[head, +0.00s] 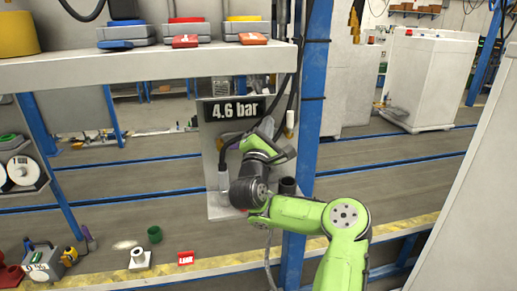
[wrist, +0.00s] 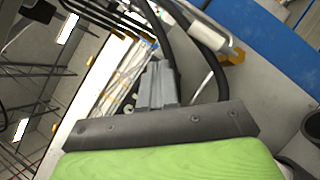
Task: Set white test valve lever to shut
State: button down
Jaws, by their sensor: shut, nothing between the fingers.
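The pale panel (head: 210,150) hangs on the blue post, with a black display (head: 234,109) reading "4.6 bar". My arm reaches across its front and covers much of it. In the head view I cannot make out my fingertips or a white valve lever. In the wrist view my gripper (wrist: 156,75) is shut and empty, its grey fingers together. Beyond it is a white cylindrical fitting (wrist: 212,32) on a black hose, with a yellow end. I cannot tell whether any white part there is the lever.
A shelf (head: 150,70) with coloured boxes runs above left of the panel. The blue post (head: 312,90) stands right of it, with black hoses alongside.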

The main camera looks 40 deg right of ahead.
jog(key=s+a+b, duration=0.2)
jog(key=a+b, duration=0.2)
jog(key=a, duration=0.2)
jog(key=shift+s+a, duration=0.15)
jog(key=shift+s, duration=0.15)
jog(key=shift+a+r, duration=0.15)
jog(key=shift+r, duration=0.05)
